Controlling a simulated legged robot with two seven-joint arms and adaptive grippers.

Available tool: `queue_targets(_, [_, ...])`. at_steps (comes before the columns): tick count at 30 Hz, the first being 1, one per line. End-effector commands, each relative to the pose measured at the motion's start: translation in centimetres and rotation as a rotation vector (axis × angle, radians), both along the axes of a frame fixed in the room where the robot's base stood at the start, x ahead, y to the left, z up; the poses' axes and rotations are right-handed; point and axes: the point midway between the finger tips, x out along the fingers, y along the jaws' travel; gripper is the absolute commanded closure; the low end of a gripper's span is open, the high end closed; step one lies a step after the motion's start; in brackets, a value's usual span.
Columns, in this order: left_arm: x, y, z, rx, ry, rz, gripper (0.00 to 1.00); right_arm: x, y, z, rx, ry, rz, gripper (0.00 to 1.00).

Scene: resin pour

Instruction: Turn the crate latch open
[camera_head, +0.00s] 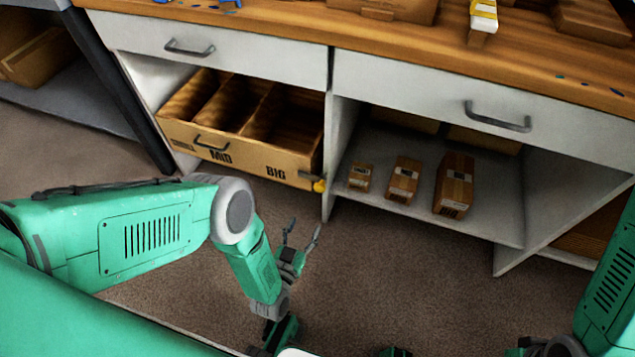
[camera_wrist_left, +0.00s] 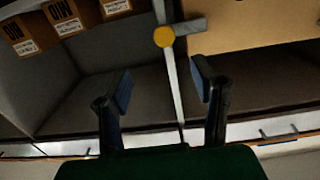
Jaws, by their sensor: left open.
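The wooden crate (camera_head: 250,161) sits in the left bay under the bench, with open compartments and the words MID and BIG on its front. Its latch (camera_head: 319,186) is at the front right corner, a yellow knob with a dark lever that points left across the crate front. In the left wrist view the latch (camera_wrist_left: 164,37) shows as a yellow disc with a grey lever pointing right. My left gripper (camera_head: 303,232) is open and empty, below and in front of the latch, apart from it. In the left wrist view the latch lies beyond my spread fingers (camera_wrist_left: 163,86). My right gripper is out of view.
Several small brown boxes stand on the shelf (camera_head: 380,200) right of the crate. A divider panel (camera_head: 338,150) separates the two bays. Closed drawers with handles (camera_head: 498,117) are above. The floor (camera_head: 400,285) in front is clear apart from my arms.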

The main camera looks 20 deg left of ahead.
Motion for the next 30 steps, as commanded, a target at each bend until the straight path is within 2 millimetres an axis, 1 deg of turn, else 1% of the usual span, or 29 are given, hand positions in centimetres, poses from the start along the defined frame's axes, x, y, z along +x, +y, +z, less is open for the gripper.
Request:
queue_targets(1, [-0.1,0.0,-0.3,0.0,-0.022,0.008,0.48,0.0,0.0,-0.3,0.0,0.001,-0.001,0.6])
queue_targets(4, [0.3,0.2,-0.2,0.0,-0.044,0.014,0.48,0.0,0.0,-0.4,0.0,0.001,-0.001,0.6])
queue_targets(7, [1.4,0.2,-0.2,-0.001,-0.045,0.015,0.48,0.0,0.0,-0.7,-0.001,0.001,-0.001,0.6])
queue_targets(11, [3.8,0.2,-0.3,-0.003,-0.046,0.015,0.48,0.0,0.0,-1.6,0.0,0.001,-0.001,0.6])
queue_targets(18, [9.0,0.0,-0.4,-0.001,-0.044,0.014,0.48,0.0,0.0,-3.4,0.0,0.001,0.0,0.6])
queue_targets(21, [10.8,-0.1,-0.3,-0.001,-0.043,0.014,0.48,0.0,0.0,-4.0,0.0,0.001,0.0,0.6])
queue_targets(25, [12.5,-0.2,-0.3,-0.002,-0.041,0.013,0.48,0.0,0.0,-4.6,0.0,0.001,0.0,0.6])
queue_targets(30, [13.6,-0.2,-0.2,-0.002,-0.041,0.013,0.48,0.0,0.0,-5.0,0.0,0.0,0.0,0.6])
